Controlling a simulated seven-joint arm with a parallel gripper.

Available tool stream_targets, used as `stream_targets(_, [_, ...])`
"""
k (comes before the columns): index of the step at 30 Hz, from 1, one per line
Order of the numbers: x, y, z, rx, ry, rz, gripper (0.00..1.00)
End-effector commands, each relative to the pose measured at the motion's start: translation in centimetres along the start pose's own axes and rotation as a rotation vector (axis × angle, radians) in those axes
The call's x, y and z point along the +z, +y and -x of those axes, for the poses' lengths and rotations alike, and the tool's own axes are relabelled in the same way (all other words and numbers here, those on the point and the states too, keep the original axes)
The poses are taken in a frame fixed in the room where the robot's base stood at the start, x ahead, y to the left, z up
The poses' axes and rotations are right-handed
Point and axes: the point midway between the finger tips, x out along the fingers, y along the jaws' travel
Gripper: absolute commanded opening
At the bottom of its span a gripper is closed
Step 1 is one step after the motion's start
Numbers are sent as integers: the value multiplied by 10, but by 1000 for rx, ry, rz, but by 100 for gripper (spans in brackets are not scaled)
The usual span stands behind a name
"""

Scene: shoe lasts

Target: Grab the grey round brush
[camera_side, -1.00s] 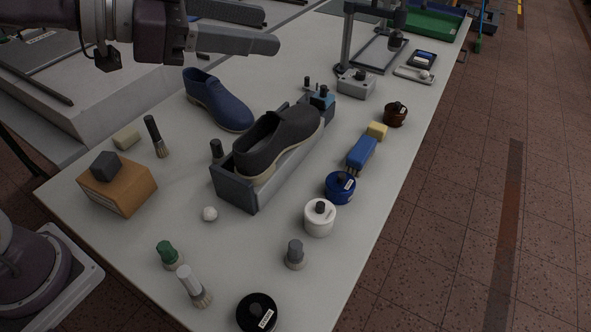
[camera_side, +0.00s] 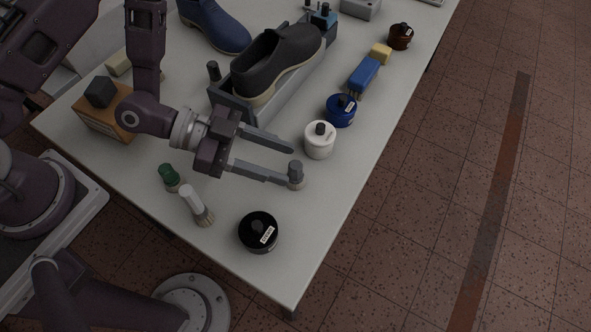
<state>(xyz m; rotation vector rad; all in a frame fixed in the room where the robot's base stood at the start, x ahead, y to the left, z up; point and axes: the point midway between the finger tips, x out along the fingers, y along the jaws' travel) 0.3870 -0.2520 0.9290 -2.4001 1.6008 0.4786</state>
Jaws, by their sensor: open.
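The grey round brush (camera_side: 296,172) stands upright on the table, with a grey knob handle and pale bristles at its base. My gripper (camera_side: 290,165) is open and empty, its two long fingers pointing right. The tip of the lower finger is beside the brush and overlaps its left edge in the picture. The upper finger's tip is just above and left of the brush. I cannot tell whether a finger touches the brush, or the exact height of the fingers.
A white jar (camera_side: 319,142) stands close above the brush, and a black jar (camera_side: 258,232) below left. A green round brush (camera_side: 169,177) and a white-handled brush (camera_side: 197,206) lie left. A dark shoe (camera_side: 275,62) rests in a grey holder. Right of the brush is bare table, then its edge.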

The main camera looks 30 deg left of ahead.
Motion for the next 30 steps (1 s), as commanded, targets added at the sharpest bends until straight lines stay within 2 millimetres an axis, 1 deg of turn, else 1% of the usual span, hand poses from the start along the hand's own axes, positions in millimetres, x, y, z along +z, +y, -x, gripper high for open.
stream_targets(2, [5,1,-7,2,1,-3,48])
stream_targets(5, [5,1,-21,4,2,-4,48])
stream_targets(12, [5,1,-64,4,3,-4,48])
stream_targets(15, [5,0,-72,2,2,-3,48])
stream_targets(20, [5,0,-73,2,1,-1,48])
stream_targets(21, [5,0,-73,2,1,-1,46])
stream_targets(22, [5,0,-73,2,1,-1,40])
stream_targets(28, [5,0,-72,2,1,-1,1])
stream_targets(30, [5,0,-72,2,1,-1,0])
